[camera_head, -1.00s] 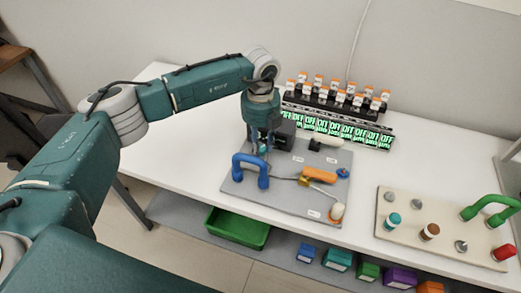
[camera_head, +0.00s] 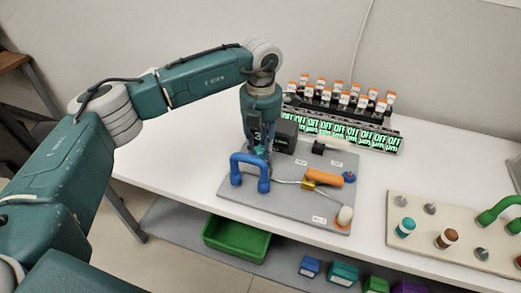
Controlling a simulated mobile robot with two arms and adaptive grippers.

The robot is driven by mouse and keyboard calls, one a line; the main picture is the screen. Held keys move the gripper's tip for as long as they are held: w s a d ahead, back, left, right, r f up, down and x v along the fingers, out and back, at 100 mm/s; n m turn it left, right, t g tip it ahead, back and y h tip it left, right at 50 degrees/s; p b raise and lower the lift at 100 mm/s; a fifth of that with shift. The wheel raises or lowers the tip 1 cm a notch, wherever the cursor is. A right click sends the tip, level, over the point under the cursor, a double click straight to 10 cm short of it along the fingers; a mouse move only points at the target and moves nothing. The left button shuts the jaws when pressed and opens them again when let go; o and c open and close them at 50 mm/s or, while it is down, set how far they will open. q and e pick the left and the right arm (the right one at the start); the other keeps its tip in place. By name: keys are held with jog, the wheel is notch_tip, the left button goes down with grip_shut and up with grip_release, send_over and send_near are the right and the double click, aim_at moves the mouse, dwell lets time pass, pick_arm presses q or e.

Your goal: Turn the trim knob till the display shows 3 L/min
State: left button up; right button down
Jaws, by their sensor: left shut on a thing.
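My left gripper (camera_head: 260,150) points down over the grey board (camera_head: 232,196), behind the blue handle (camera_head: 250,172). It is shut on a small teal part, apparently the trim knob (camera_head: 261,151), which the fingers mostly hide. A dark box (camera_head: 286,136) stands right behind the gripper. A small lit display (camera_head: 257,136) shows beside the gripper; its digit looks like a 3, but it is small and partly covered. My right gripper is not in view.
The grey board also bears an orange-handled valve (camera_head: 323,178) and a white-topped part (camera_head: 344,215). Behind it stands a row of green "OFF" displays (camera_head: 345,134) with orange-capped vials. A beige panel (camera_head: 400,238) with knobs is at right. A green bin (camera_head: 237,238) sits below.

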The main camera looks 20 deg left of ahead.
aim_at(262, 149)
pick_arm(q)
jog(key=shift+w+d+r+m+b, duration=0.1)
jog(key=shift+w+r+m+b, duration=0.2)
jog(key=shift+m, duration=0.5)
jog(key=o, duration=1.1)
jog(key=shift+s, duration=0.1)
jog(key=shift+o, duration=0.2)
jog(key=shift+d+f, duration=0.1)
jog(key=shift+f, duration=0.05)
notch_tip(262, 149, up, 12)
jog(key=shift+s, duration=0.15)
